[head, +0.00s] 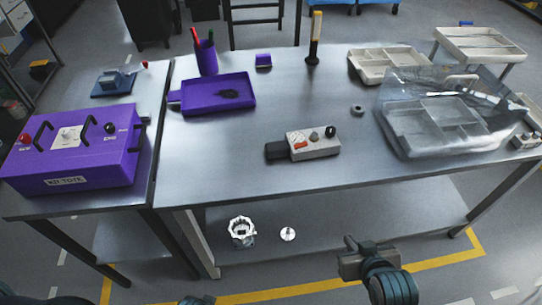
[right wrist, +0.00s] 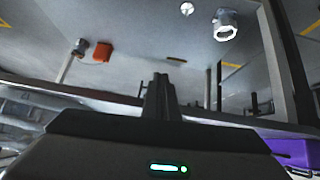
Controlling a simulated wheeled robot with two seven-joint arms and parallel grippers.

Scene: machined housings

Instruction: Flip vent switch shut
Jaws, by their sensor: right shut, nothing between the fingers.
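A purple box (head: 75,152) with black handles stands on the left table, with a red knob (head: 25,138) and a black knob (head: 110,128) on top; the small labels are too blurred to read. A small grey control box (head: 313,144) with several knobs lies mid-table. I cannot tell which control is the vent switch. My right gripper (head: 352,246) is shut and empty, low in front of the main table's front edge, away from both boxes. Its shut fingers also show in the right wrist view (right wrist: 158,95). A bit of my left gripper (head: 196,300) shows at the bottom edge, mostly cut off.
A purple tray (head: 190,100), a purple pen cup (head: 207,60), a yellow-black tool (head: 314,40) and pale divided trays (head: 385,65) stand on the main table. A clear cover (head: 440,85) sits at right. A machined housing (head: 242,232) lies on the lower shelf. The table's front middle is clear.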

